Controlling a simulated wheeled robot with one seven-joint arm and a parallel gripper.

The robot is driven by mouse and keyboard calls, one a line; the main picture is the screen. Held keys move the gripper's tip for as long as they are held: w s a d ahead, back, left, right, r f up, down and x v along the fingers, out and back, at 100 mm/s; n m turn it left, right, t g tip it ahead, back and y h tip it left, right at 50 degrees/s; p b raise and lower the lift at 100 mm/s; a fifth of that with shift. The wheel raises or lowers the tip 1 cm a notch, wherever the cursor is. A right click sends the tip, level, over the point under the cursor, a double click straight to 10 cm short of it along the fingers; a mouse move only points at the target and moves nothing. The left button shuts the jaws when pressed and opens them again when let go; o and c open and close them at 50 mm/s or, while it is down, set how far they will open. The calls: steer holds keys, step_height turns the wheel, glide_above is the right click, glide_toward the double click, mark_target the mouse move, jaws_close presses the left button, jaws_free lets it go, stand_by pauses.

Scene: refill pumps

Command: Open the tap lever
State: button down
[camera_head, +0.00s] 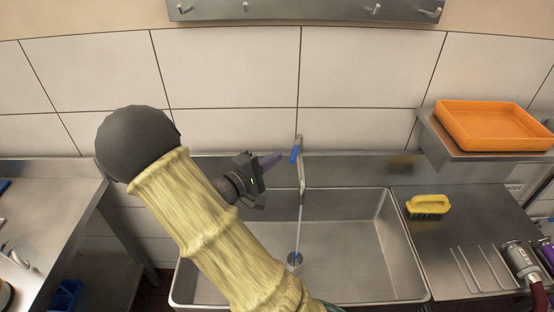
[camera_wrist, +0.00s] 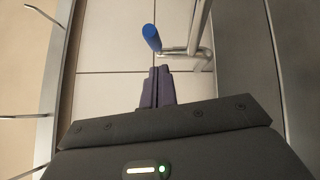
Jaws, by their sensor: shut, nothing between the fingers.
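The tap (camera_head: 301,178) stands at the back of the steel sink, with its blue lever (camera_head: 294,154) near its top. In the wrist view the blue lever (camera_wrist: 152,38) is just beyond my fingertips, beside the metal tap body (camera_wrist: 197,40). My gripper (camera_head: 276,158) is left of the lever, its purple fingers pointing toward it. The fingers (camera_wrist: 162,70) are together with nothing between them. A small gap shows between fingertips and lever in the wrist view. A thin bluish stream (camera_head: 298,220) runs from the spout down to the drain.
The sink basin (camera_head: 350,265) is otherwise empty. A yellow brush (camera_head: 428,204) lies on the right drainboard. An orange tray (camera_head: 492,125) sits on a shelf at right. A hook rail (camera_head: 305,10) is on the tiled wall above. A steel counter (camera_head: 45,205) is at left.

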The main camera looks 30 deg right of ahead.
steer(key=s+a+b, duration=0.2)
steer(key=s+a, duration=0.1)
steer(key=a, duration=0.7)
steer(key=shift+s+f+b, duration=0.25)
steer(key=shift+f+b, duration=0.1)
steer(key=shift+f, duration=0.1)
steer(key=s+f+m+g+y, duration=0.2)
steer(key=s+f+g+y, duration=0.5)
steer(key=s+y, duration=0.4)
steer(key=w+a+r+m+t+y+p, duration=0.1)
steer(key=w+a+m+t+y, duration=0.1)
steer(key=a+t+y, duration=0.4)
steer(key=shift+w+a+y, duration=0.7)
steer(key=shift+w+a, duration=0.1)
